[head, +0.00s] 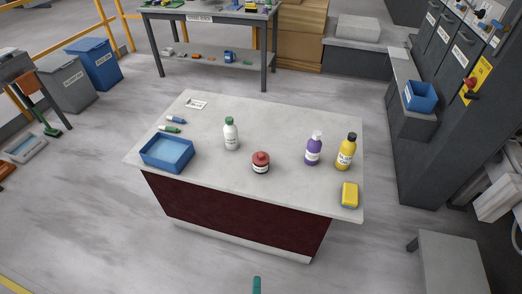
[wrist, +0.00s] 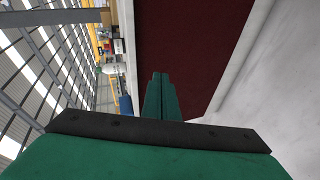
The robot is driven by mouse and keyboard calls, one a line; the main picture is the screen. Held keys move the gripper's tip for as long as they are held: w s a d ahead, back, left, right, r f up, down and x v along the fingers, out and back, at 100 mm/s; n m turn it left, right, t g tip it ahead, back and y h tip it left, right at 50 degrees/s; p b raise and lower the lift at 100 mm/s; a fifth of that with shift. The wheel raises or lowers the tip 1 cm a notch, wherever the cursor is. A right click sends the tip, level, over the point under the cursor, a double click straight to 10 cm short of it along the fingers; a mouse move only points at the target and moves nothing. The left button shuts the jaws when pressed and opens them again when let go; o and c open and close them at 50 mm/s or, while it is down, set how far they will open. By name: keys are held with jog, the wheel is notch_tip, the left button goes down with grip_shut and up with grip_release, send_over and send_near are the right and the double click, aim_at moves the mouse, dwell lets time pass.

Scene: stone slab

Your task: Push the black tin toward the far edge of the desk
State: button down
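The black tin (head: 261,168) has a red lid and a white label. It stands upright near the front middle of the pale desk top (head: 290,185). My gripper (head: 257,281) shows only as a green tip at the bottom of the head view, in front of the desk and apart from the tin. In the wrist view my gripper (wrist: 160,78) has its green fingers together with nothing between them, facing the desk's dark red front panel (wrist: 185,45). I cannot make out the tin in the wrist view.
A white bottle (head: 231,134) stands behind and left of the tin; a blue tray (head: 168,153) is farther left. A purple bottle (head: 313,149), a yellow bottle (head: 346,152) and a yellow sponge (head: 350,194) are on the right. The desk behind the tin looks clear.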

jog(key=s+d+r+m, duration=0.1)
jog(key=s+r+m, duration=0.6)
jog(key=m, duration=0.1)
jog(key=s+d+r+m+t, duration=0.1)
jog(key=s+d+r+m, duration=0.1)
jog(key=s+r+m, duration=0.5)
jog(key=shift+s+d+r+m+h, duration=0.25)
jog(key=shift+s+r+m+h, duration=0.15)
jog(key=shift+r+m, duration=0.4)
jog(key=shift+f, duration=0.1)
